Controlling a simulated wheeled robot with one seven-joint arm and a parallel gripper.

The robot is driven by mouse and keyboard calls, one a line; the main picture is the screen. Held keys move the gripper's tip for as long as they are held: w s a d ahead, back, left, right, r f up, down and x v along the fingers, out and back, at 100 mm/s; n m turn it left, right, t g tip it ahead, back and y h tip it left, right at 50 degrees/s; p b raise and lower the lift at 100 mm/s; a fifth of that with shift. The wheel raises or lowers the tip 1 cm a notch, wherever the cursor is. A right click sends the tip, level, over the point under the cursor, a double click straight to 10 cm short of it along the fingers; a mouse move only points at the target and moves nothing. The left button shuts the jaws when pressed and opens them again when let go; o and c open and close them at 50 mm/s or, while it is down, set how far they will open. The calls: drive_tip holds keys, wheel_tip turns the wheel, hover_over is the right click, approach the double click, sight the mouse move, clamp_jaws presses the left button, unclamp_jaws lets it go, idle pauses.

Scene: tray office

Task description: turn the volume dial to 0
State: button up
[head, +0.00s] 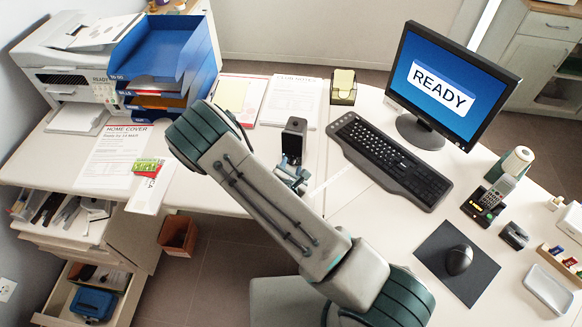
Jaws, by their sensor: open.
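No volume dial can be made out with certainty in the head view. A small dark upright box (294,137) stands on the desk near the middle, with a grey spot near its top; I cannot tell whether this carries the dial. My gripper (291,178) is partly hidden behind my arm, just in front of the dark box's lower part. It is open, and nothing shows held in it. Whether it touches the box cannot be told.
Papers (291,101) lie behind the box. A blue tray stack (165,62) and a printer (75,65) are at left.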

clamp_jaws()
drive_tip(key=n+h, duration=0.1)
drive_tip(key=n, duration=0.1)
drive_tip(key=n+g+h, duration=0.1)
drive_tip(key=n, duration=0.1)
drive_tip(key=shift+w+a+h, duration=0.1)
drive_tip(key=shift+a+h, duration=0.25)
drive_tip(key=shift+h, duration=0.05)
drive_tip(key=n+h, duration=0.2)
drive_tip(key=n, duration=0.2)
drive_tip(key=shift+w+a+f+n+g+h, duration=0.1)
drive_tip(key=shift+a+n+g+h, duration=0.2)
drive_tip(key=shift+n+h, duration=0.1)
idle(0.4)
unclamp_jaws()
